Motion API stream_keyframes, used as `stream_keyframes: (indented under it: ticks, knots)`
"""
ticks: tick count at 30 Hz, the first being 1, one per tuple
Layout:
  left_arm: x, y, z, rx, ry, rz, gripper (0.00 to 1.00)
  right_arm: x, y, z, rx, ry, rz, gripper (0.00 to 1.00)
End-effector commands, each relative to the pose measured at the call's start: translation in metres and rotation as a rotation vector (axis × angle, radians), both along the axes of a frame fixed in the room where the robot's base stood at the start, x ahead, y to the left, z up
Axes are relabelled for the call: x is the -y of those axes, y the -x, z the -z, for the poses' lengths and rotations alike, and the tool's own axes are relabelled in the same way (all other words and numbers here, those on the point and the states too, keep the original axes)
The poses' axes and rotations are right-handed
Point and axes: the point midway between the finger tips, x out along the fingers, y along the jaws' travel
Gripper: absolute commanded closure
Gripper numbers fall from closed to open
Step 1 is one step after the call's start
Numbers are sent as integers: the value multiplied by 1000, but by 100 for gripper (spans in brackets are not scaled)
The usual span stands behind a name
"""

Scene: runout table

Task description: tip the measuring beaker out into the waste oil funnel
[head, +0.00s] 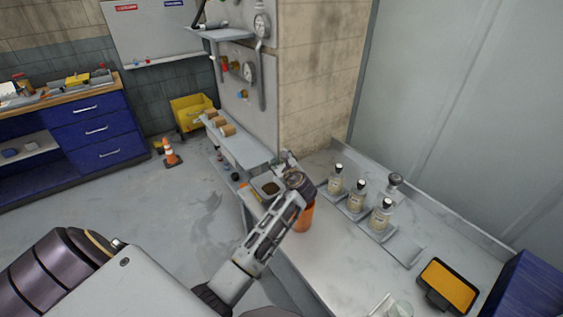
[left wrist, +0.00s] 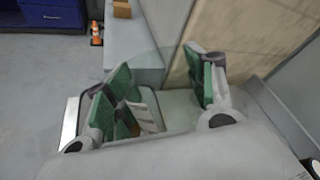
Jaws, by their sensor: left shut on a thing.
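My left gripper (head: 290,168) is over the far end of the steel table. In the left wrist view its green-padded fingers (left wrist: 165,82) stand apart, shut on a clear, faint thing (left wrist: 158,55) that looks like the measuring beaker; its contents and tilt cannot be told. An orange vessel (head: 304,218) stands partly hidden behind the gripper. A square-rimmed container with a dark inside (head: 268,188) is just left of the gripper. I cannot tell which of these two is the waste oil funnel. My right gripper is not in view.
Several dark-capped bottles (head: 358,195) stand to the right of the gripper on the table (head: 335,255). An orange-screened tablet (head: 447,286) and a clear glass vessel (head: 400,309) are nearer. An orange cone (head: 170,153) stands on the floor at left.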

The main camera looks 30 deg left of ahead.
Motion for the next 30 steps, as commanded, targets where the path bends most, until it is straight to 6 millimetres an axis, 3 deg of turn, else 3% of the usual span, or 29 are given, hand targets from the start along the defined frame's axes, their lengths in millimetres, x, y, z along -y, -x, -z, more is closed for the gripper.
stream_keyframes:
  ticks: [14,30]
  knots:
    - [-1,0,1,-15,-39,0,69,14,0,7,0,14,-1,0]
    - [-4,1,0,-103,-252,0,69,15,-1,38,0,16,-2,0]
